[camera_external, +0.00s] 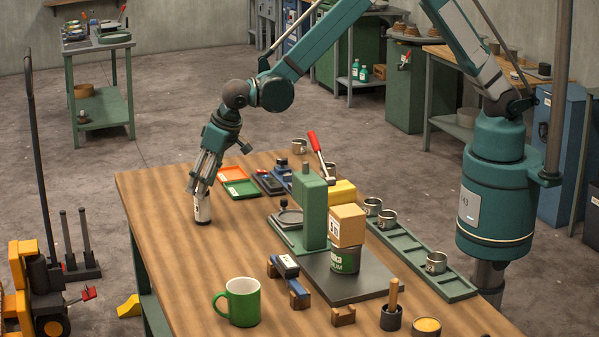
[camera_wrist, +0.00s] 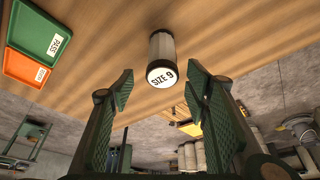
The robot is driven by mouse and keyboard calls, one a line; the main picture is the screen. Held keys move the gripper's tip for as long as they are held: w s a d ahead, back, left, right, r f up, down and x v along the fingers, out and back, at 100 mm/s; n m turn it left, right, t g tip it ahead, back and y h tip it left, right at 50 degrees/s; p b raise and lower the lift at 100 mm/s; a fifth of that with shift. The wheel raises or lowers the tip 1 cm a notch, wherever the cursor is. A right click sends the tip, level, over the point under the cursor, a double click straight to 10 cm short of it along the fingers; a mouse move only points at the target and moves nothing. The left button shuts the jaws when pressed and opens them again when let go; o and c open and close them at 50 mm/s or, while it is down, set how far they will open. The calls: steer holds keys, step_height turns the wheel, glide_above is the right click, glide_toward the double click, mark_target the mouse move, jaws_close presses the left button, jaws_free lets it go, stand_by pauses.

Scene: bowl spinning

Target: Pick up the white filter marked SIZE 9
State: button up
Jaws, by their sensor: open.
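The white filter marked SIZE 9 (camera_wrist: 161,57) shows in the wrist view just beyond my fingertips, centred between them, with its lettered end facing the camera. In the external view the filter (camera_external: 202,210) stands on the wooden table near its left edge. My gripper (camera_external: 199,187) points down directly over it, its fingers at the filter's upper part. In the wrist view my gripper (camera_wrist: 158,88) has its two green pads spread wide, with a gap between them. Whether a pad touches the filter I cannot tell.
An orange tray (camera_external: 231,174) and a green PASS tray (camera_external: 242,189) lie right of the filter. A green press (camera_external: 309,210) stands mid-table, with a tan box (camera_external: 347,225) beside it. A green mug (camera_external: 241,302) is at the front. The table (camera_external: 170,255) is clear around the filter's front.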

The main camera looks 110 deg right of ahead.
mark_target(196, 206)
steer(key=shift+w+d+f, duration=0.1)
steer(key=shift+w+f, duration=0.05)
steer(key=shift+f, duration=0.15)
steer(key=shift+f, duration=0.1)
steer(key=shift+x, duration=1.2)
steer(key=shift+p+x, duration=0.35)
steer(key=shift+x, duration=2.25)
steer(key=c, duration=1)
